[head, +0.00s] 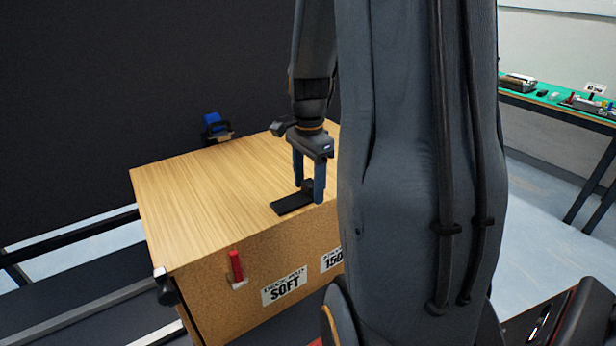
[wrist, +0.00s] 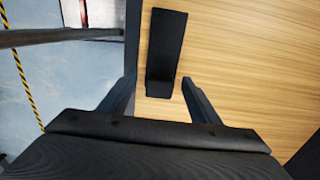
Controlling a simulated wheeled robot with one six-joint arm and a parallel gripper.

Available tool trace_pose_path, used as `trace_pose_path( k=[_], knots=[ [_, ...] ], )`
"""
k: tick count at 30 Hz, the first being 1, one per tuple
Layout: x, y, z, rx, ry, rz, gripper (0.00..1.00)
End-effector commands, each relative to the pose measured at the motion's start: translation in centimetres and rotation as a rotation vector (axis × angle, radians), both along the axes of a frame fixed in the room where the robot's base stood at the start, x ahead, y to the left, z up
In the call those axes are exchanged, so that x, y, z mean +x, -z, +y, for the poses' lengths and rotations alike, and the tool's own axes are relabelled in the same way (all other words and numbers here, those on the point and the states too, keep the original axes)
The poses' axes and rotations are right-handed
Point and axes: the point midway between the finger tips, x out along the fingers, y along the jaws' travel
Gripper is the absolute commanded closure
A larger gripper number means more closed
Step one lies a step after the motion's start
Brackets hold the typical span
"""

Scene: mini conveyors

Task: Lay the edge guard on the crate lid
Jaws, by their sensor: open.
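The edge guard is a black angled piece (head: 292,204) lying on the wooden crate lid (head: 210,191), close to the lid's front edge. In the wrist view the edge guard (wrist: 166,45) lies on the wood grain, with its near end between my fingers. My gripper (head: 309,196) points down over the guard, with its blue fingers on either side of the guard's raised part. In the wrist view my gripper (wrist: 160,84) is open, with a gap between the guard and each finger. My arm hides the right part of the crate.
A blue-and-black clamp (head: 214,128) sits at the lid's back edge. A red-handled latch (head: 237,268) is on the crate's front, beside a "SOFT" label (head: 285,287). A green-topped bench (head: 560,105) stands far right. The lid's left part is clear.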

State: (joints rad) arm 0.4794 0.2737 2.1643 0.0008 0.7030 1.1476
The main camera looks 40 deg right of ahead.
Motion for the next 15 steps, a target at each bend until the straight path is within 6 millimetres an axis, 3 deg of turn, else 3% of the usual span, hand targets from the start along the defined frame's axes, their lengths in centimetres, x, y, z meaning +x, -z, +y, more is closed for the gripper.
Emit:
trace_pose_path(
  k=[5,15],
  knots=[
    [0.2,-1.7,-0.1,-0.002,0.0,-0.005,0.43],
    [0.2,-8.5,-0.1,-0.003,0.0,-0.006,0.43]
  ],
)
